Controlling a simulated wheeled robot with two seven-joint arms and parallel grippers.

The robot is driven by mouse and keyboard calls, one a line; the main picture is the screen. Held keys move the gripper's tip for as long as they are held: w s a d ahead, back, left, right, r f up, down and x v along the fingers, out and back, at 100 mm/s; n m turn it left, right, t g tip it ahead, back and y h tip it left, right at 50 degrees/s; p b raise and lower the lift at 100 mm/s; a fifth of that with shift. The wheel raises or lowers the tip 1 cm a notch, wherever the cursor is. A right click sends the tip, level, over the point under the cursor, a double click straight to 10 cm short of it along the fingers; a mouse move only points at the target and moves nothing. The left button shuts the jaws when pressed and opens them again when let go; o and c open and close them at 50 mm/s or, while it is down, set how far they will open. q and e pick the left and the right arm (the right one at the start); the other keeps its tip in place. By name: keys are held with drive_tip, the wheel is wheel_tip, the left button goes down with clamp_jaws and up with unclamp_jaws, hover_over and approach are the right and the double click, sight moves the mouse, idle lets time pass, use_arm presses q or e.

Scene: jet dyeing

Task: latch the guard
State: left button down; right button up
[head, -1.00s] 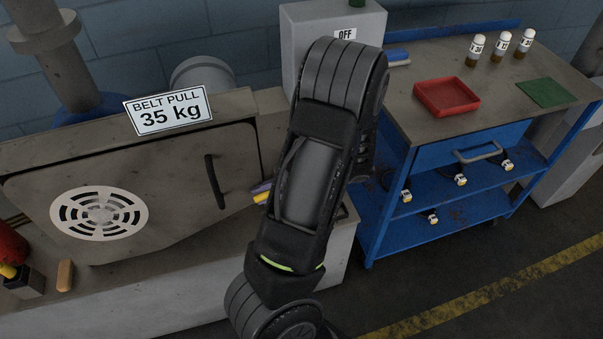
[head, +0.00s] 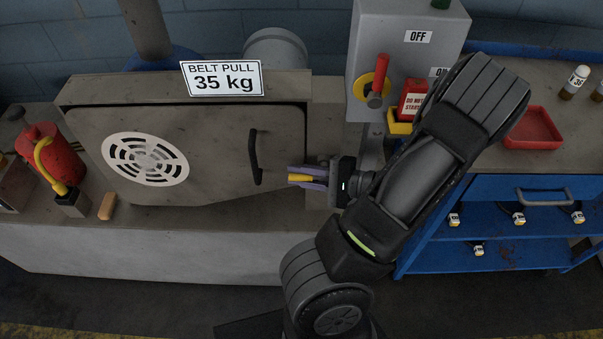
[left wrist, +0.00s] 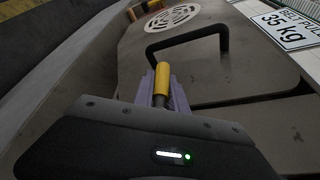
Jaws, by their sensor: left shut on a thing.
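The guard (head: 215,178) is a grey-brown panel with a round white vent and a black bar handle (head: 254,157). It lies over the front of the machine and looks closed or nearly so. My left gripper (head: 300,178), with purple fingers, is at the guard's right edge, just right of the handle. It is shut on a yellow cylindrical grip (head: 300,179), which looks like the latch's handle. In the left wrist view the yellow grip (left wrist: 162,80) sits between the fingers on a short metal stem. Where the stem attaches is hidden. My right gripper is out of view.
A grey switch box (head: 395,60) with a red lever and yellow disc stands behind my arm. A red and yellow lock-like item (head: 408,100) is beside it. A blue cart (head: 490,205) with a red tray (head: 530,128) is at right. A red extinguisher-like canister (head: 50,150) is at left.

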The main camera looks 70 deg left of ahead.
sight(324, 179)
use_arm(q)
drive_tip(key=c, duration=1.3)
unclamp_jaws()
drive_tip(key=shift+c, duration=0.2)
drive_tip(key=v, duration=0.8)
drive_tip(key=shift+s, duration=0.1)
